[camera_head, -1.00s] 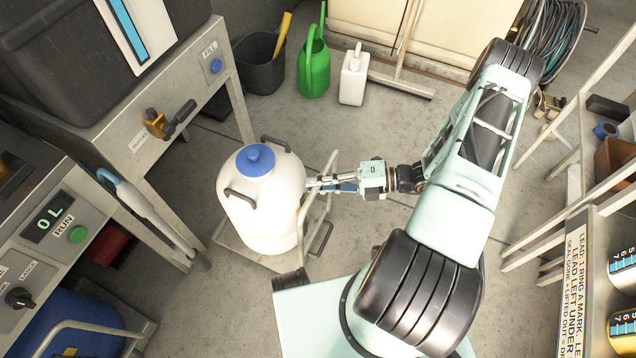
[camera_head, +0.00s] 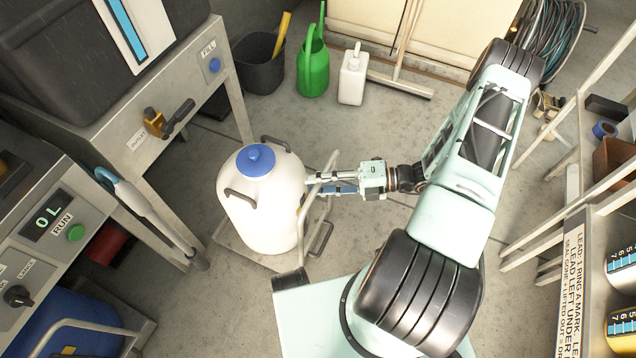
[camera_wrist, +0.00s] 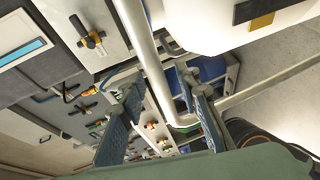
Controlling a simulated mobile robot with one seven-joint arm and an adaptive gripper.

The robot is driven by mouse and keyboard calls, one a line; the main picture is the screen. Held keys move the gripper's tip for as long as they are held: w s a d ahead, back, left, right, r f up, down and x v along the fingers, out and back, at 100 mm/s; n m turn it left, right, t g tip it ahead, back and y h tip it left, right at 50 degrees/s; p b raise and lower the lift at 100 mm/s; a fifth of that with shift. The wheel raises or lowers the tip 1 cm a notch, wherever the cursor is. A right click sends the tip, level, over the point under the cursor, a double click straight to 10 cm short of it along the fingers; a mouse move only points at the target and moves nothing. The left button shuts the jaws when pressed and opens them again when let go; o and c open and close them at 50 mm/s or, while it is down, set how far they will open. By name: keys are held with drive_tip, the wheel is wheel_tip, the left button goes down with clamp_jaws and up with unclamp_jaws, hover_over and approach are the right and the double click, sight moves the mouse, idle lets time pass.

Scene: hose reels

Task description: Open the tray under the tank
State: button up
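A dark tank (camera_head: 60,50) with a blue level strip stands on a grey bench at the upper left; I cannot make out a tray under it. A white churn (camera_head: 262,205) with a blue lid stands on a low flat trolley (camera_head: 228,238) with a pale tube handle (camera_head: 329,170). My gripper (camera_head: 316,183) is at this handle, right of the churn. Its two fingers are apart, and the wrist view shows the gripper (camera_wrist: 160,90) open with the pale tube (camera_wrist: 150,65) running between the fingers. I cannot tell if they touch it.
The bench carries an outlet valve (camera_head: 160,124) and a blue fill button (camera_head: 215,66). A pale lance (camera_head: 140,202) leans by the left console. A green watering can (camera_head: 313,68) and white jug (camera_head: 353,76) stand behind. A shelf (camera_head: 590,215) is at right.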

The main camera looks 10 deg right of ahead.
drive_tip(key=v, duration=1.2)
